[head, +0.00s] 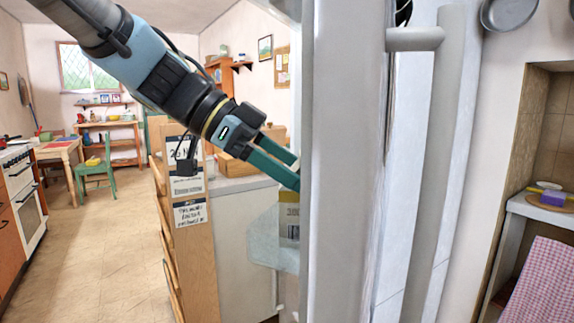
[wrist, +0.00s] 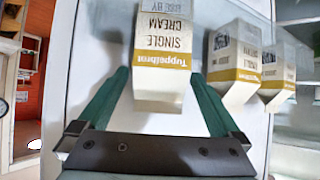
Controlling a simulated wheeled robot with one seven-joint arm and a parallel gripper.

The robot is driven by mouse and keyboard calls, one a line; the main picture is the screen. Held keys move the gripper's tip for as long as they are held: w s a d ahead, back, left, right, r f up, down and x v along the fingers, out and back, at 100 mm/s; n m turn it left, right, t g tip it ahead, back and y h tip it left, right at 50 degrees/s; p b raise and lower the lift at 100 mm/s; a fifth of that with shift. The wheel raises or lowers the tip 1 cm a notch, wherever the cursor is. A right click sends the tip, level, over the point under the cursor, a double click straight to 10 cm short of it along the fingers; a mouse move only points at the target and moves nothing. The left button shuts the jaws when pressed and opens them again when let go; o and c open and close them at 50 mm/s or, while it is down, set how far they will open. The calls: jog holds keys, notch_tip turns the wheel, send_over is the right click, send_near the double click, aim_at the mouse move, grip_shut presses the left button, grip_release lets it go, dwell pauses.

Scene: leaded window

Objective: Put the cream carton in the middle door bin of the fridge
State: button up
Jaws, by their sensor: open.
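In the wrist view a cream carton (wrist: 163,60), white with a gold band and the words "SINGLE CREAM", stands between the two green fingers of my gripper (wrist: 160,76). The fingers are open, with gaps visible on both sides of the carton. In the head view my gripper (head: 293,172) reaches behind the edge of the fridge door (head: 345,170), which hides its fingertips. Just below it, part of a carton (head: 291,215) with a yellow band and a barcode shows at a clear door bin (head: 265,240). The rest of that bin is hidden by the door edge.
Two similar cartons (wrist: 236,65) (wrist: 276,85) stand to the right in the wrist view. A wooden unit with paper notices (head: 185,215) and a white-sided counter (head: 235,240) stand left of the door. The floor (head: 90,260) farther left is clear.

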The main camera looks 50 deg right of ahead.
jog(key=b+v, duration=0.2)
jog(key=v, duration=1)
jog(key=w+a+f+n+t+y, duration=0.1)
jog(key=w+a+f+n+t, duration=0.2)
jog(key=w+a+f+n, duration=0.6)
jog(key=w+a+f+n+t+y, duration=0.1)
jog(key=w+a+f+n+t, duration=0.45)
jog(key=f, duration=0.55)
jog(key=w+a+f+n+y, duration=0.1)
jog(key=a+f+n, duration=0.3)
jog(key=a, duration=0.3)
jog(key=w+a+f+n+t+y, duration=0.1)
jog(key=w+a+f+n+y, duration=0.1)
jog(key=a+f+n, duration=0.2)
jog(key=w+a+f+n+t+y, duration=0.1)
jog(key=a+f+n, duration=0.3)
jog(key=a, duration=0.5)
jog(key=shift+w+a+n+y, duration=0.2)
jog(key=shift+a+n+y, duration=0.1)
jog(key=shift+a+n, duration=0.1)
jog(key=shift+r, duration=0.1)
notch_tip(320, 180, up, 4)
jog(key=p, duration=0.4)
